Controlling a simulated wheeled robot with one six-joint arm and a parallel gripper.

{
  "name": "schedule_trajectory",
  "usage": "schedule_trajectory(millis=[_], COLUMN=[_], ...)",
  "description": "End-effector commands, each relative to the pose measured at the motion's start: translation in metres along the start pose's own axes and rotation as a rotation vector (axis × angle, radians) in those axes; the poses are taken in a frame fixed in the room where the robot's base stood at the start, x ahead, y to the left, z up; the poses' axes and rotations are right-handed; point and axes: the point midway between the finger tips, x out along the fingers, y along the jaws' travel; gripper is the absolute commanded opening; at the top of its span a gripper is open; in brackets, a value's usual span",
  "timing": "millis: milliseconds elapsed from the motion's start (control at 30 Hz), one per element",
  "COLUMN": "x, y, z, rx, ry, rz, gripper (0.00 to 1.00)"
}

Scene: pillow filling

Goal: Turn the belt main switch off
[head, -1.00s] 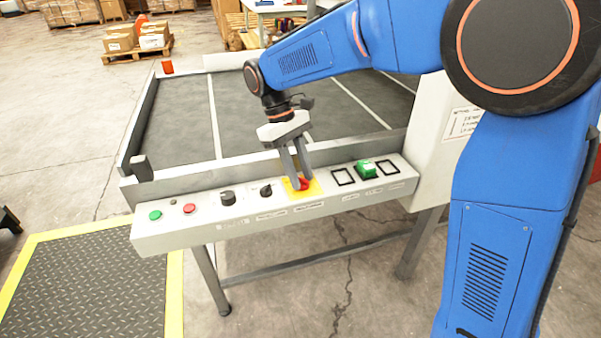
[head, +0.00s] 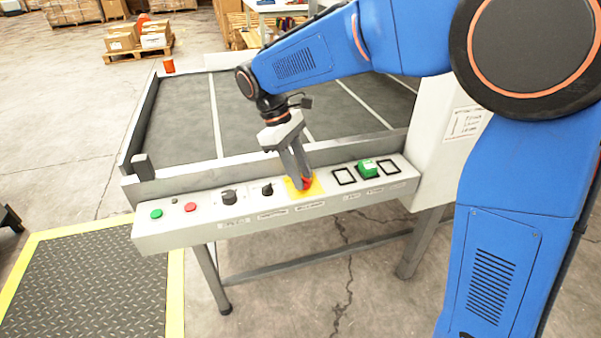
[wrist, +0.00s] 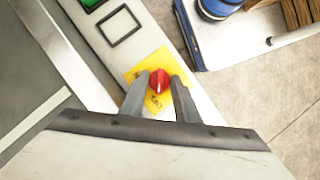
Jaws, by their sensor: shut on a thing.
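The belt main switch, a red rotary knob (wrist: 159,80) on a yellow plate (wrist: 150,66), sits on the grey control panel (head: 230,225) at the belt's front edge. My gripper (wrist: 160,82) is shut on the red knob, with one finger on each side of it in the wrist view. In the head view my gripper (head: 302,184) reaches down onto the yellow plate, and its fingers partly hide the knob. The knob's exact turn angle is hard to read.
Left of the knob on the panel are a green button (head: 156,214), a red button (head: 190,207) and two black knobs (head: 229,197). To its right are black square frames (head: 343,176) and a green switch (head: 367,169). The belt (head: 180,125) lies behind and looks empty.

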Motion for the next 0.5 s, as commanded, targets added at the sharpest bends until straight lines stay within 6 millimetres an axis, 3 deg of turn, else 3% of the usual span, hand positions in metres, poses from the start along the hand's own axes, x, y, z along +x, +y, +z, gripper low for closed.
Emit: schedule_trajectory(millis=[33, 67, 100, 133, 500], x=[0.0005, 0.0005, 0.0005, 0.0005, -0.0034], y=[0.0, 0.0, 0.0, 0.0, 0.0], z=[0.0001, 0.0001, 0.0001, 0.0001, 0.0], rx=[0.0, 0.0, 0.0, 0.0, 0.001], ry=[-0.001, -0.001, -0.001, -0.001, -0.001], rz=[0.0, 0.0, 0.0, 0.0, 0.0], gripper=[0.06, 0.33, 0.43, 0.46, 0.46])
